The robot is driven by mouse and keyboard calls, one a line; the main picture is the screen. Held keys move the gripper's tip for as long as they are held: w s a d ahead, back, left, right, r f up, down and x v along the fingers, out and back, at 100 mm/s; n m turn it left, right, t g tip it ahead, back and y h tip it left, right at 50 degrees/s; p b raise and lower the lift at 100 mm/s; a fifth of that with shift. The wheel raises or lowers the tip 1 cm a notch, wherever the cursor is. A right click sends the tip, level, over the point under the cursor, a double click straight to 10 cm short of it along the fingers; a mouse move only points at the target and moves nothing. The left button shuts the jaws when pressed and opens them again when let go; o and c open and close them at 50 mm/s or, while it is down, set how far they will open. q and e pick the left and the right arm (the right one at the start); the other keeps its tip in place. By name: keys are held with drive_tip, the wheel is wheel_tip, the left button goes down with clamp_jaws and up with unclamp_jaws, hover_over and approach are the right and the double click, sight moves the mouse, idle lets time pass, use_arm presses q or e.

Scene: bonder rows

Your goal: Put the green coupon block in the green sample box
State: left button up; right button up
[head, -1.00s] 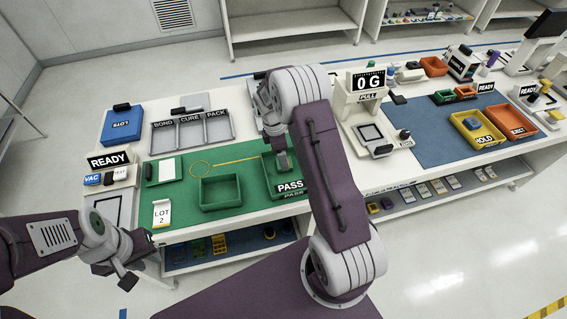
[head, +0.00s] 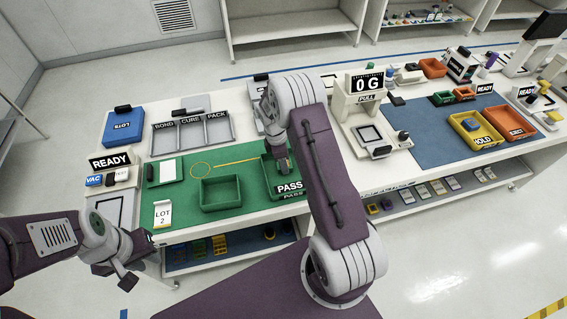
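A plain open green box (head: 221,207) stands on the green mat and looks empty. A second green box (head: 296,195), labelled PASS, stands at the mat's right end. My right gripper (head: 282,168) points down at the PASS box, at or just inside its opening. Its fingertips are small and dark, and I cannot tell whether they hold anything. I cannot make out the green coupon block; it may be hidden by my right gripper or the box walls. My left gripper (head: 125,281) hangs low in front of the bench at the left, away from the boxes; its finger gap is unclear.
The green mat (head: 180,200) also bears a LOT 2 card (head: 162,214) and a white pad. A grey tray marked BOND, CURE, PACK (head: 190,135) stands behind it. A scale (head: 362,115) stands right of my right arm. Yellow HOLD (head: 476,132) and orange REJECT boxes are further right.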

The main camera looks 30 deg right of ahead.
drive_tip(key=shift+r, duration=0.45)
wheel_tip(320, 180, up, 3)
drive_tip(key=shift+f+b, duration=0.1)
drive_tip(key=shift+b, duration=0.25)
drive_tip(key=s+d+r, duration=0.1)
drive_tip(key=s+r, duration=0.2)
drive_tip(key=s, duration=0.2)
drive_tip(key=s+d+r+b, duration=0.1)
drive_tip(key=s+r, duration=0.3)
drive_tip(key=s, duration=0.2)
drive_tip(key=shift+s, duration=0.3)
drive_tip(key=shift+w, duration=0.1)
